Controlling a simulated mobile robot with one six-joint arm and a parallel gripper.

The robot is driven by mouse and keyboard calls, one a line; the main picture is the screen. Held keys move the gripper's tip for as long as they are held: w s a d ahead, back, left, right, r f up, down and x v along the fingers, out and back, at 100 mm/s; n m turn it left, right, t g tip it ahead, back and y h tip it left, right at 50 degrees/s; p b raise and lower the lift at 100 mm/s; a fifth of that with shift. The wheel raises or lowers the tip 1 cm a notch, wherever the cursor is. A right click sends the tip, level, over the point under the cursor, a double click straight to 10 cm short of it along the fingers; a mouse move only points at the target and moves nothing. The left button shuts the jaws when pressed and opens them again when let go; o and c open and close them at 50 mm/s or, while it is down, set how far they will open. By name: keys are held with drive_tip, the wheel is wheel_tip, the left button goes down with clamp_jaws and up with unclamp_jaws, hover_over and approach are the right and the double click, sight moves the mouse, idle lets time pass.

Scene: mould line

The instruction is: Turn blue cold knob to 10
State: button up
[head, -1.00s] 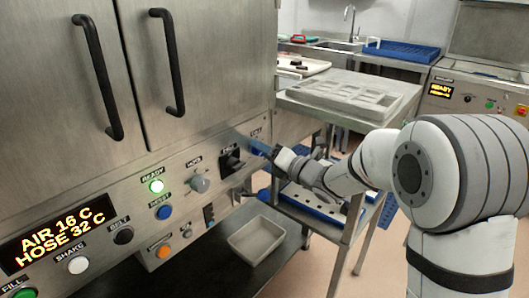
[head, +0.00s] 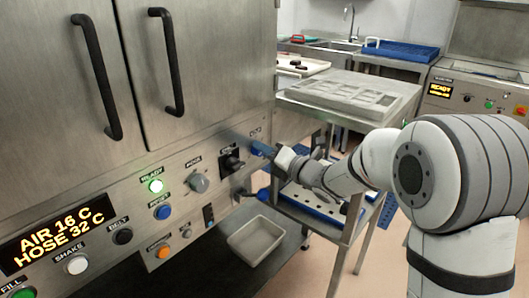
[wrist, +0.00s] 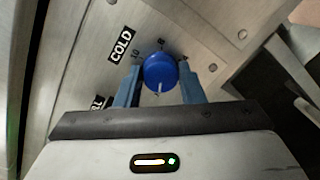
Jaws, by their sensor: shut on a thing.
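The blue cold knob (wrist: 160,72) is on the steel panel beside a black COLD label (wrist: 121,44). A 10 mark is at its upper left in the wrist view, and another number is above it. A white line on the knob points down in that view, towards my gripper's body. My gripper (wrist: 159,84) has its blue fingers on both sides of the knob and is shut on it. In the head view my gripper (head: 262,149) is at the right end of the panel, and its fingers mostly hide the knob.
A black knob (head: 231,162) and a grey MODE knob (head: 198,183) are left of my gripper. A lit display (head: 57,236) reads AIR 16 C, HOSE 32 C. A grey bin (head: 257,241) is below. A steel table with a grey mould (head: 350,92) stands close on the right.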

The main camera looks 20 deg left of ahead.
drive_tip(key=m+g+p, duration=0.1)
drive_tip(key=m+p, duration=0.4)
drive_tip(key=m, duration=0.6)
drive_tip(key=m+g+p, duration=0.1)
drive_tip(key=m+p, duration=0.4)
drive_tip(key=m, duration=0.5)
drive_tip(key=shift+w+f+m, duration=0.1)
drive_tip(key=shift+m, duration=0.3)
idle(0.3)
drive_tip(key=o, duration=1)
drive_tip(key=v, duration=0.7)
drive_tip(key=shift+d, duration=0.45)
